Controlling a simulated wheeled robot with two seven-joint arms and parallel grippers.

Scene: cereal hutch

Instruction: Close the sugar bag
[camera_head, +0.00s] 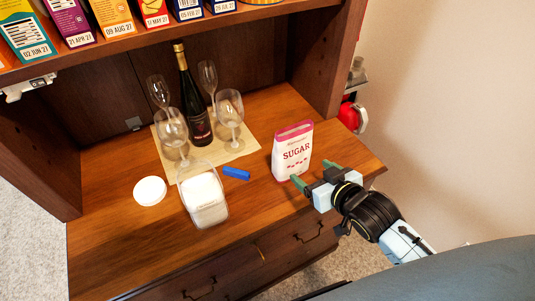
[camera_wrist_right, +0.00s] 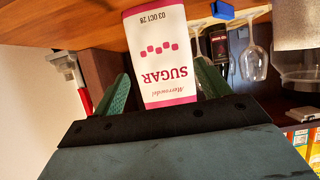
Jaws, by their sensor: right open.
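The sugar bag (camera_head: 292,151), white with pink top and bottom bands, stands upright on the wooden counter right of centre. My right gripper (camera_head: 314,176) is open, with green fingers, low at the bag's right front. In the right wrist view the bag (camera_wrist_right: 160,60) appears upside down between the two spread fingers of my gripper (camera_wrist_right: 162,92); I cannot tell whether they touch it. The state of the bag's top opening is too small to make out. A blue clip-like piece (camera_head: 236,173) lies on the counter left of the bag. My left gripper is not in view.
A clear container with white contents (camera_head: 204,199) and a white round lid (camera_head: 150,191) are at the left. A dark bottle (camera_head: 194,105) and several glasses (camera_head: 230,110) stand on a mat behind. Cereal boxes (camera_head: 112,15) line the shelf above. The counter's right edge is close.

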